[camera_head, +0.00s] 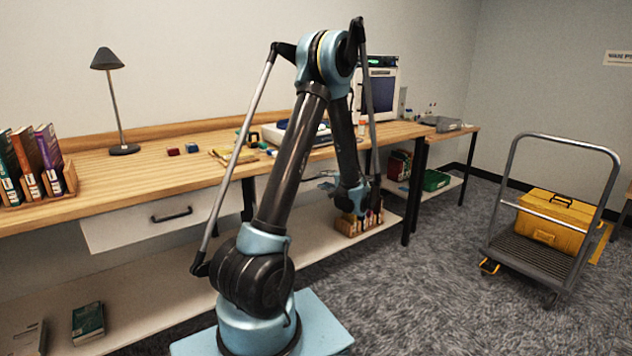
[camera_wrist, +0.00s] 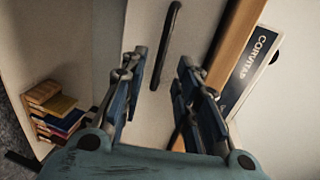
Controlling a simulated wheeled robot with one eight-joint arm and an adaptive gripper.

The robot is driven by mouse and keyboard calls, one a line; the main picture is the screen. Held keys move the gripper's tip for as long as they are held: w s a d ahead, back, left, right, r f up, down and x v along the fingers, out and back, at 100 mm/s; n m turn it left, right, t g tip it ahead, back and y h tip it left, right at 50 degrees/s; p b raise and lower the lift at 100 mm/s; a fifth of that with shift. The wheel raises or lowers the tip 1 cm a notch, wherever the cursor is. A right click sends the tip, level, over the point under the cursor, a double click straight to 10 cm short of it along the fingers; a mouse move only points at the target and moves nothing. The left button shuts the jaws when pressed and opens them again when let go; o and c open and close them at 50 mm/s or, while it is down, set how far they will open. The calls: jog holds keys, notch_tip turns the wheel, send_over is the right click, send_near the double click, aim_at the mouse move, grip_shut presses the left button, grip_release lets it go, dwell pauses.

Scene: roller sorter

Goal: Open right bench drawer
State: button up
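The right bench drawer shows in the wrist view as a pale drawer front (camera_wrist: 205,30) with a long black bar handle (camera_wrist: 169,38). In the head view my arm hides most of this drawer. My gripper (camera_wrist: 162,58) is open, its two fingers on either side of the handle's line in the wrist view. The handle's near end appears between the fingers; I cannot tell whether they touch it. In the head view my gripper (camera_head: 362,212) hangs low in front of the bench, below the tabletop. No gap shows around the drawer front.
The left drawer (camera_head: 135,222) has a black handle. The wooden bench top (camera_head: 150,175) carries a lamp (camera_head: 120,100), books and a device. A book rack (camera_wrist: 58,112) sits on the lower shelf. A cart (camera_head: 535,260) with a yellow toolbox stands right; carpet between is clear.

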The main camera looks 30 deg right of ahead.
jog(key=shift+x, duration=2.7)
jog(key=shift+a, duration=0.1)
grip_shut()
jog(key=shift+s, duration=0.2)
